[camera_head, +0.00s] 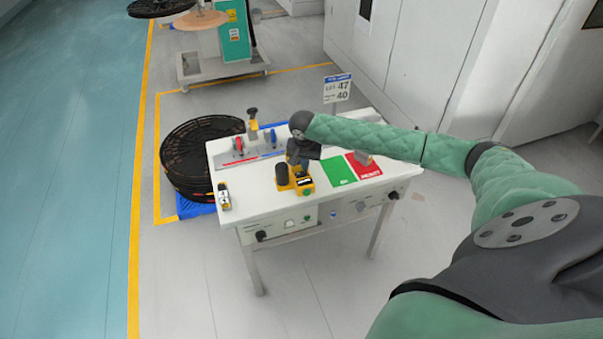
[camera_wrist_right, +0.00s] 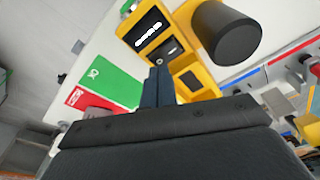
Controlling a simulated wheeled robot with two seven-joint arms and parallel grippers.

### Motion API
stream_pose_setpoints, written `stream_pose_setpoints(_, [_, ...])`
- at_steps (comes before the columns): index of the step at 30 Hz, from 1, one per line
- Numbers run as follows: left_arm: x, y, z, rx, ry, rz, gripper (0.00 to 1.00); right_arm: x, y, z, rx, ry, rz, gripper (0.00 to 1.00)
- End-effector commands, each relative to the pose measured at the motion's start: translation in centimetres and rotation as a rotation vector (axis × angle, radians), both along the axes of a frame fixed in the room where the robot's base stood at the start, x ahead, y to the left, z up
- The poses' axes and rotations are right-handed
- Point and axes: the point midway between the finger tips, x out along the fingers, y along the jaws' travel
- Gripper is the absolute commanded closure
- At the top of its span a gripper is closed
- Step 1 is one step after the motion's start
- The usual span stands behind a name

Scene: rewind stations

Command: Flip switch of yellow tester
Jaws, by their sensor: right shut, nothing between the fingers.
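The yellow tester (camera_head: 283,186) stands on the white table, with a black round knob or cylinder on its left part and a dark display on its right part. In the right wrist view the tester (camera_wrist_right: 207,82) shows its display, a small dark switch area (camera_wrist_right: 167,48) and the large black cylinder (camera_wrist_right: 224,32). My right gripper (camera_wrist_right: 158,74) is shut and empty, its fingertips right at the tester beside the switch area; I cannot tell if they touch. In the head view the right gripper (camera_head: 296,162) is just behind the tester. My left gripper is not in view.
The white table (camera_head: 235,180) also carries a green mat (camera_head: 338,171), a red mat (camera_head: 362,166), a small box (camera_head: 224,197) at the left edge, and red and blue handled tools behind. Black reels (camera_head: 190,155) are stacked left of the table. A sign (camera_head: 337,88) stands behind.

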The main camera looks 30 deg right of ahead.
Motion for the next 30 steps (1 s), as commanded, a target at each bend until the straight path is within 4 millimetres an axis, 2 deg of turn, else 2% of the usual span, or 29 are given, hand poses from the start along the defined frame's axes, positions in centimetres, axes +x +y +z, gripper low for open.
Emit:
stream_pose_setpoints(5, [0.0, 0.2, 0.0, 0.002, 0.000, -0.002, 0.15, 0.0, 0.0, -0.2, 0.000, 0.000, 0.000, 1.00])
stream_pose_setpoints(18, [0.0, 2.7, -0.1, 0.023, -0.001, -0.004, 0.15, 0.0, 0.0, -0.8, 0.000, 0.000, 0.000, 1.00])
stream_pose_setpoints(23, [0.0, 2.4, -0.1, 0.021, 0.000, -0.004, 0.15, 0.0, 0.0, -1.0, 0.000, 0.000, 0.000, 1.00])
stream_pose_setpoints(30, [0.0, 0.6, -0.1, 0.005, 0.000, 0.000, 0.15, 0.0, 0.0, -1.3, 0.000, 0.000, 0.000, 1.00])
